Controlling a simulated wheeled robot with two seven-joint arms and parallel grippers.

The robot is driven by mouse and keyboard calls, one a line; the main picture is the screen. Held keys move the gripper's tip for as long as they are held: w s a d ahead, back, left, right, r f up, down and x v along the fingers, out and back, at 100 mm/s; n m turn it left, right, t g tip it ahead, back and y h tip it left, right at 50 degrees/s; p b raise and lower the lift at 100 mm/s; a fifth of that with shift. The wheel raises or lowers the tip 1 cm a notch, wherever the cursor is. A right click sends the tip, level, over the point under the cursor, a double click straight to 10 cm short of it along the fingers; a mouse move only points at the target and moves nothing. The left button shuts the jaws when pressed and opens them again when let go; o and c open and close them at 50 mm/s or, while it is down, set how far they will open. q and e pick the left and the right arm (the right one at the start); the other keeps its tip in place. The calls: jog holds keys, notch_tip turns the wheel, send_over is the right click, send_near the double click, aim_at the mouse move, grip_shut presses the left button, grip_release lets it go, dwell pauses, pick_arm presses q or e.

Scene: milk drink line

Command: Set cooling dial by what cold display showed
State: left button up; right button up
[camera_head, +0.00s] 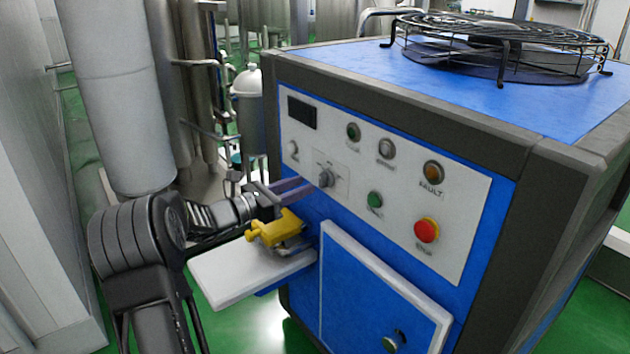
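The blue chiller cabinet has a white control panel (455,190) on its front. A small grey dial (326,178) sits low on the panel's left part, on a marked plate. The dark display (301,112) is at the panel's upper left; I can read no figures on it. My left gripper (308,187) reaches in from the left, with its fingertips close to the dial's left side. I cannot tell whether they touch it or how far apart they are. My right gripper is not in view.
A yellow piece (275,228) lies on a white shelf (245,268) just below my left gripper. A red stop button (427,230), a green button (375,199) and a fault lamp (434,172) are on the panel. A fan guard (500,45) is on top.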

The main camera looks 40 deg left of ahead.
aim_at(320, 178)
pick_arm(q)
jog(key=x, duration=0.5)
grip_shut()
dwell(0.3)
